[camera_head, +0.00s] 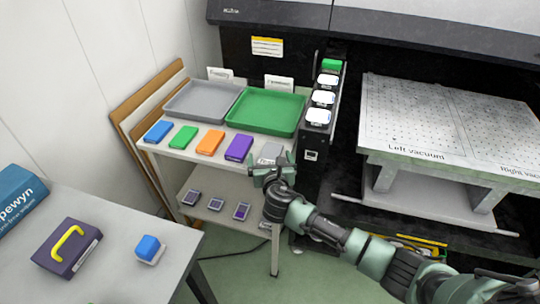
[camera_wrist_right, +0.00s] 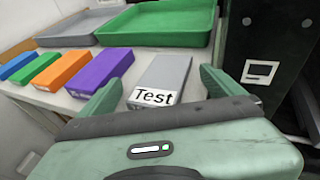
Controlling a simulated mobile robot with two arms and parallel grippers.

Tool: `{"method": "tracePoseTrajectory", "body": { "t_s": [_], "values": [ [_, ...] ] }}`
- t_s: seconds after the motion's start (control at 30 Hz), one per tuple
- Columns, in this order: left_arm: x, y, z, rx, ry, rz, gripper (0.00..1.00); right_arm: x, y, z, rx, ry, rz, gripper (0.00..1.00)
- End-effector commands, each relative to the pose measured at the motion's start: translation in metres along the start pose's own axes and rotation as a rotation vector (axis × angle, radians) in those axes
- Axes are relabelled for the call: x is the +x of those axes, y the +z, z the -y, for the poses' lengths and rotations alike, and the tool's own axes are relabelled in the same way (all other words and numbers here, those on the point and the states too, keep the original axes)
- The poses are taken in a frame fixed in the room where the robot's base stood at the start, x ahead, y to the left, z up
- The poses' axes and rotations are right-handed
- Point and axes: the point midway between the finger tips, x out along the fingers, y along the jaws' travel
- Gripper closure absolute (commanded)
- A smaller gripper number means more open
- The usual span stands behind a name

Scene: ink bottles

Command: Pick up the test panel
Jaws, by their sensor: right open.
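The test panel (camera_wrist_right: 166,74) is a grey block with a white label reading "Test" on its near end. In the right wrist view it lies on the white table between the two fingers of my right gripper (camera_wrist_right: 160,92), which is open. In the head view the grey panel (camera_head: 271,151) shows at the right end of the row of blocks, partly hidden by my right gripper (camera_head: 272,168). My left gripper is not in view.
Purple (camera_head: 239,147), orange (camera_head: 210,143), green (camera_head: 183,137) and blue (camera_head: 158,131) blocks lie left of the panel. A grey tray (camera_head: 203,88) and a green tray (camera_head: 256,122) stand behind. A dark bottle rack (camera_head: 313,160) stands close on the right.

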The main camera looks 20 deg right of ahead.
Motion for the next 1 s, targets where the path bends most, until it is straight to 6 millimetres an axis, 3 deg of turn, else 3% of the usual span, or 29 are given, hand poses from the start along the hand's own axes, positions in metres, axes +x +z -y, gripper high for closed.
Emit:
{"method": "tracePoseTrajectory", "body": {
  "t_s": [0.3, 0.37, 0.6, 1.0],
  "values": [
    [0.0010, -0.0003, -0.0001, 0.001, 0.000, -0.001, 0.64, 0.0082, -0.0006, -0.0002, 0.001, 0.001, -0.001, 0.05],
    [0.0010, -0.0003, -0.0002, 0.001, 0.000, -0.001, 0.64, 0.0081, -0.0006, -0.0002, 0.001, 0.001, -0.001, 0.19],
    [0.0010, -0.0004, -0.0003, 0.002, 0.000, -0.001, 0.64, 0.0080, -0.0008, -0.0001, 0.001, 0.001, -0.001, 0.85],
    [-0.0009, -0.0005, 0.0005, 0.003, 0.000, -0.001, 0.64, 0.0060, 0.0066, -0.0003, 0.003, 0.002, 0.001, 0.86]
  ]
}}
